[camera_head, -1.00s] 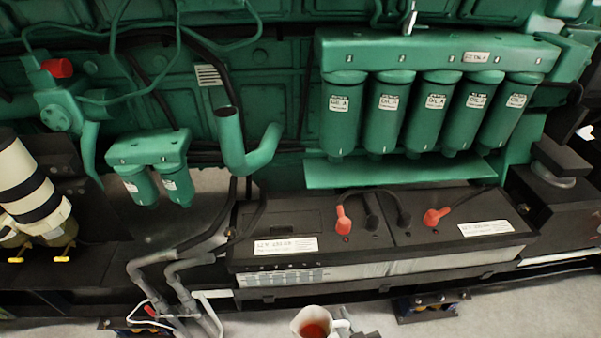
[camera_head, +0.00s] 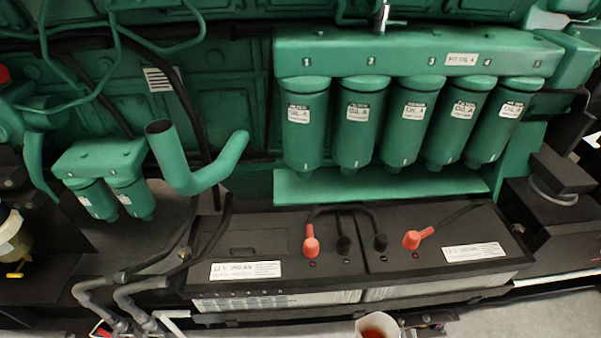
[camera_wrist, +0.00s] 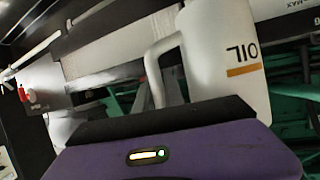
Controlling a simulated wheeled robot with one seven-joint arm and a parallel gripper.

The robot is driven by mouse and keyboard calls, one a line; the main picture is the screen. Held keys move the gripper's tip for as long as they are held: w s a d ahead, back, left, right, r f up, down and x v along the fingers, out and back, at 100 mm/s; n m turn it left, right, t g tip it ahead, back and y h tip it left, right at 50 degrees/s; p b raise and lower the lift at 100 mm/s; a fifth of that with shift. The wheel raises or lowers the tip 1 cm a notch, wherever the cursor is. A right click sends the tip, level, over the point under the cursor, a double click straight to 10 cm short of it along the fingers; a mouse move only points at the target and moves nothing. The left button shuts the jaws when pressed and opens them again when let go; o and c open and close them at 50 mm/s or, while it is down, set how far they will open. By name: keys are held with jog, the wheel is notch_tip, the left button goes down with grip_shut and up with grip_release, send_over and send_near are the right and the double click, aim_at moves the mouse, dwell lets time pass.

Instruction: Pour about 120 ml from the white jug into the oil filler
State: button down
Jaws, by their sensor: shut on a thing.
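The white jug (camera_head: 374,326) is at the bottom edge of the head view, cut off by the frame, with reddish-brown liquid showing in its open top. In the wrist view the jug (camera_wrist: 222,60) fills the upper right, with its handle, upside-down OIL lettering and an orange line. My gripper (camera_wrist: 165,104) is shut on the jug; its fingertips are not clear behind the black edge of its purple body. A bent green pipe with an open upper end (camera_head: 172,158), which looks like the oil filler, stands up and left of the jug in the head view, well apart from it.
Black batteries (camera_head: 290,250) with red and black terminal caps lie between jug and pipe. Several green oil filters (camera_head: 360,125) hang above them. Two smaller filters (camera_head: 105,185) hang left of the pipe. Grey bent pipes (camera_head: 120,300) stand at lower left. Bare floor (camera_head: 510,320) shows at lower right.

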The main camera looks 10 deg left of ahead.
jog(key=w+f+b, duration=0.4)
jog(key=w+b, duration=0.1)
jog(key=b, duration=0.9)
jog(key=shift+w+a+f, duration=0.15)
jog(key=shift+a+f, duration=0.1)
jog(key=shift+f, duration=0.15)
